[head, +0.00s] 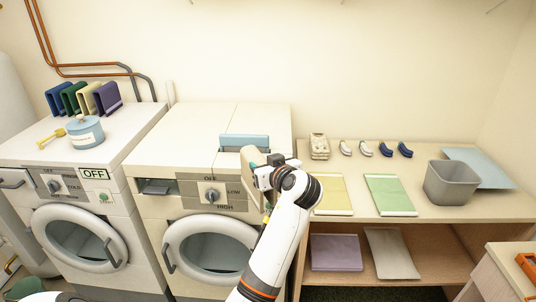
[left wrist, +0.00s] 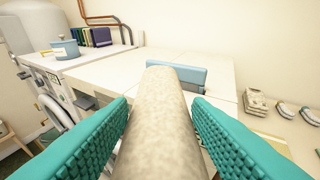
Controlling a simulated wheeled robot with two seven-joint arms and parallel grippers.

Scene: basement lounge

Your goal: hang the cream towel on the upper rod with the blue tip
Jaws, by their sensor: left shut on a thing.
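My left gripper (head: 258,168) is in front of the right-hand washer's top, near its control panel. In the left wrist view its two teal finger pads (left wrist: 160,140) stand on either side of a cream towel (left wrist: 155,115), and it is shut on it. The towel is a thick, rounded, mottled bundle pointing away from the wrist. In the head view a pale part of the towel (head: 249,157) shows beside the gripper; the arm hides the rest. No rod with a blue tip can be made out. My right gripper is not in view.
The left washer (head: 30,140) bears a blue pot (head: 86,133) and several coloured folded items (head: 72,98). At right, a wooden shelf unit (head: 460,205) holds a grey bin (head: 450,182) and flat cloths.

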